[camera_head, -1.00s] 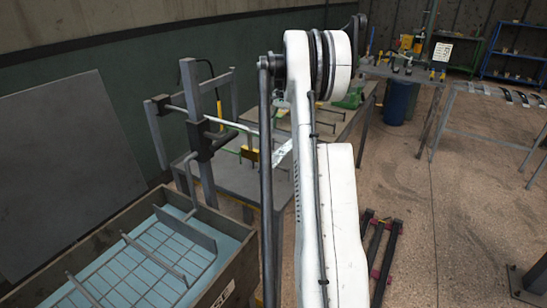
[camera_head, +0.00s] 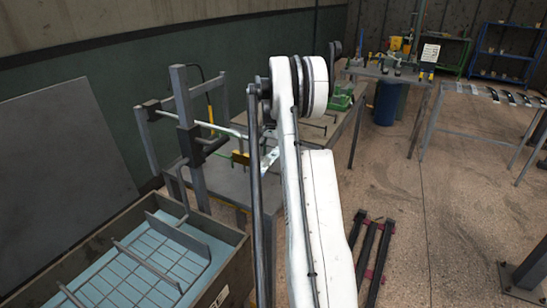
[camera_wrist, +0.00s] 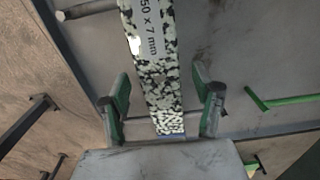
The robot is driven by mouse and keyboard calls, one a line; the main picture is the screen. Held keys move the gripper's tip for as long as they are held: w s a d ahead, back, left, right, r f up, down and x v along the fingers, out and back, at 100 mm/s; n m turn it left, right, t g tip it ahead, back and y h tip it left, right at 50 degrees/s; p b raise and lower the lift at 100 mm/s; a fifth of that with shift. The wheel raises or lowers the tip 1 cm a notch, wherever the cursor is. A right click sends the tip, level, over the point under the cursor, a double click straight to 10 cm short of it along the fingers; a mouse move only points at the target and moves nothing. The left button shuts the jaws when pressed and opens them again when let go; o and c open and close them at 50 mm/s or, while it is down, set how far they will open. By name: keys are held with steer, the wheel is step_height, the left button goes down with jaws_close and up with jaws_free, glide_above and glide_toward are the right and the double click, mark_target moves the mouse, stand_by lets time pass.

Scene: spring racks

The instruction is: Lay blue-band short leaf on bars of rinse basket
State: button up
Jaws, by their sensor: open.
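My gripper is open, with one green-sided finger on each side of the leaf and a visible gap to each. A small blue strip (camera_wrist: 171,136) shows at the leaf's near end, by the palm. In the head view my arm hides the gripper; a pale strip (camera_head: 270,159) shows beside it, by the rack. The rinse basket (camera_head: 188,237), with wire grid and raised bars, sits in blue liquid at lower left.
A brown-walled tank (camera_head: 228,272) surrounds the basket. A grey post frame (camera_head: 186,120) with green bars stands behind it. A green bar (camera_wrist: 285,101) lies right of my gripper. Dark rails (camera_head: 374,255) lie on the floor to the right.

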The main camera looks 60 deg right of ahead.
steer(key=shift+f, duration=0.1)
steer(key=shift+c, duration=0.5)
jaws_close()
